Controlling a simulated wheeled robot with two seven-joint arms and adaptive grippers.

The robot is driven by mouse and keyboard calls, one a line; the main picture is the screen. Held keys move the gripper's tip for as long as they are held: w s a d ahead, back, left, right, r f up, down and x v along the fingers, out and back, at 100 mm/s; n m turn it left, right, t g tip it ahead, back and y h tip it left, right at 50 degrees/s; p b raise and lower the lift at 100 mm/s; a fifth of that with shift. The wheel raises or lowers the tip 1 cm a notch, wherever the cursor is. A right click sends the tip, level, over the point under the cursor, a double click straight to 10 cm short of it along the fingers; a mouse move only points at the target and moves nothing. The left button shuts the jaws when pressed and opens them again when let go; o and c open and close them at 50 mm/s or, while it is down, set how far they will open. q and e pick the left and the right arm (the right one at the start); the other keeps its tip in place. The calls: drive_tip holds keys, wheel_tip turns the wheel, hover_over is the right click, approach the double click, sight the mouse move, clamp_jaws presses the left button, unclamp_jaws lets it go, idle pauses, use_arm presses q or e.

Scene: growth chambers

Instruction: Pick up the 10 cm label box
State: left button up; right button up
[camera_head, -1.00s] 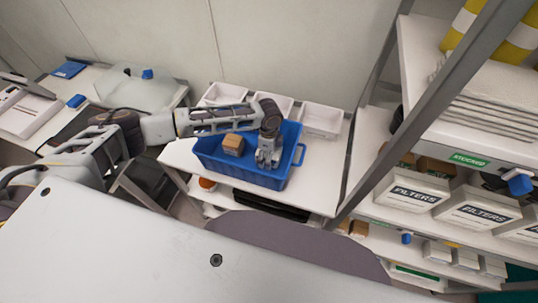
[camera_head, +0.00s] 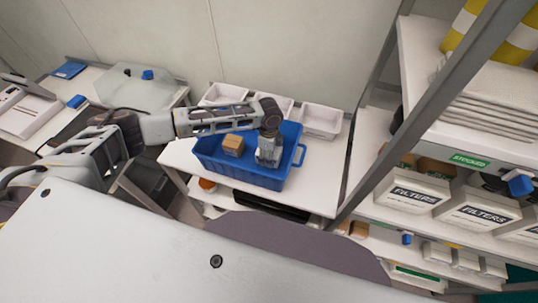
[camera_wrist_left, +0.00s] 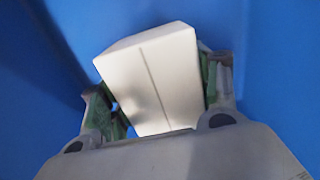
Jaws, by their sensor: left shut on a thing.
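A plain white box (camera_wrist_left: 152,80) with a seam along its face fills the middle of the left wrist view. My left gripper (camera_wrist_left: 158,100) is shut on it, with one green-padded finger at each side. In the head view my left gripper (camera_head: 268,160) points down into the right part of a blue bin (camera_head: 225,168). The white box is hard to make out there. Blue bin walls surround the box in the wrist view; I cannot tell whether it touches the floor. My right gripper is not in view.
A brown cardboard box (camera_head: 233,145) sits in the bin left of the gripper. White trays (camera_head: 321,121) stand behind the bin on the white table (camera_head: 315,190). A shelf rack with filter boxes (camera_head: 415,194) stands at the right. The table right of the bin is clear.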

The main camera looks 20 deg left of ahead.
use_arm(q)
wheel_tip(320, 180, up, 8)
drive_tip(key=shift+f, duration=0.1)
drive_tip(key=shift+r, duration=0.8)
